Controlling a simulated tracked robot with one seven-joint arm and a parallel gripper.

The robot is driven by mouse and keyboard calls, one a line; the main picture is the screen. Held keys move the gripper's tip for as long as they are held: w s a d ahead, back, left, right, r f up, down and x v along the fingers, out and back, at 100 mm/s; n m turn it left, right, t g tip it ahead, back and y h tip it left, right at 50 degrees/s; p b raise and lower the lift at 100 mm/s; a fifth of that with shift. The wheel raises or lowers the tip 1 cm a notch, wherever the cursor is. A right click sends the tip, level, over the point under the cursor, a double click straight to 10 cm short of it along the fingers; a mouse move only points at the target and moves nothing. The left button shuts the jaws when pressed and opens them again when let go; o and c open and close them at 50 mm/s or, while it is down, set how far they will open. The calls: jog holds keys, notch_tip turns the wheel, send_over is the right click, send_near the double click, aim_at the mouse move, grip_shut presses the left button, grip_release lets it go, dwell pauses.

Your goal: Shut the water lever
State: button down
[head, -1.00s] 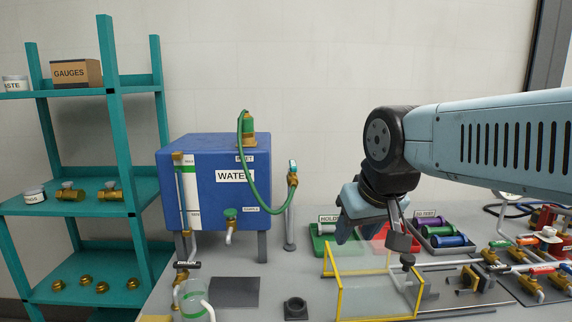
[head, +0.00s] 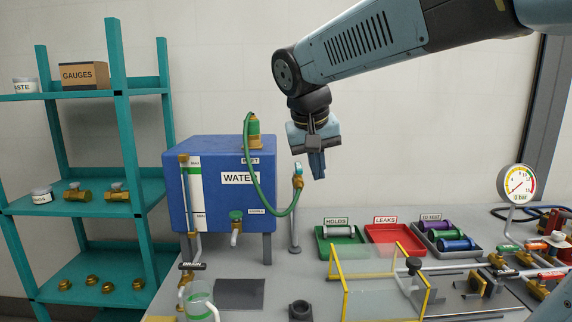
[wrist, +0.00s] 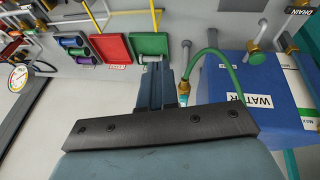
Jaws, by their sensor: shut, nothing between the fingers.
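The blue WATER tank (head: 225,200) stands at the back of the bench. A green hose (head: 253,180) runs from its top to a brass valve (head: 297,185) on a grey post; the valve's small pale-blue lever (head: 298,168) stands up. My gripper (head: 318,174) is shut and empty, pointing down, just right of that lever in the head view. In the wrist view, the shut fingers (wrist: 162,92) show beside the pale-blue lever (wrist: 183,88). Contact with it cannot be told. Several coloured levers, including a green one (head: 509,247), sit at the right; their labels are unreadable.
A yellow-edged clear screen (head: 385,280) stands on the bench, with a green tray (head: 342,250) and red tray (head: 394,236) behind it. A gauge (head: 517,184) stands at the right. Teal shelves (head: 122,150) are at the left. Bare bench lies around the post foot.

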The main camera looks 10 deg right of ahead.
jog(key=m+h, duration=0.1)
jog(key=h, duration=0.1)
send_near(299, 171)
jog(key=s+a, duration=0.2)
jog(key=s, duration=0.1)
jog(key=w+a+r+m+h, duration=0.1)
jog(key=w+a, duration=0.5)
jog(key=shift+h, duration=0.4)
jog(key=shift+w, duration=0.1)
jog(key=w+d+f, duration=0.2)
jog(key=d+f, duration=0.6)
jog(key=d, duration=0.1)
jog(key=shift+s+a, duration=0.1)
